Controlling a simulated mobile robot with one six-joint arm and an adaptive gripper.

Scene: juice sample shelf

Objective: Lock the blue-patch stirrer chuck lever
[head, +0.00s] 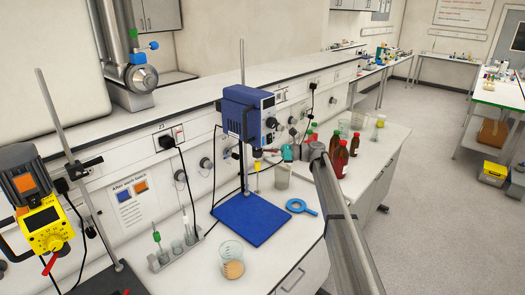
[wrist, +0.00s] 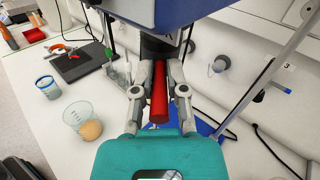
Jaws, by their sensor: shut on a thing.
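The blue stirrer (head: 247,112) stands on a rod above a blue base plate (head: 252,217) in the head view. Its blue housing (wrist: 178,12) fills the top of the wrist view, with a dark chuck area below it. A red lever (wrist: 160,95) points from there toward the wrist camera. My teal gripper (head: 285,152) reaches in from the right, just under the housing. In the wrist view my gripper's fingers (wrist: 158,75) lie on both sides of the red lever, shut on it. The lever's inner end at the chuck is hidden in shadow.
A yellow stirrer (head: 42,215) stands at the left. A beaker with tan contents (head: 231,262), a tube rack (head: 176,252) and a blue ring (head: 301,206) stand or lie around the base. Brown bottles (head: 340,158) and other vessels crowd the bench behind my arm.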

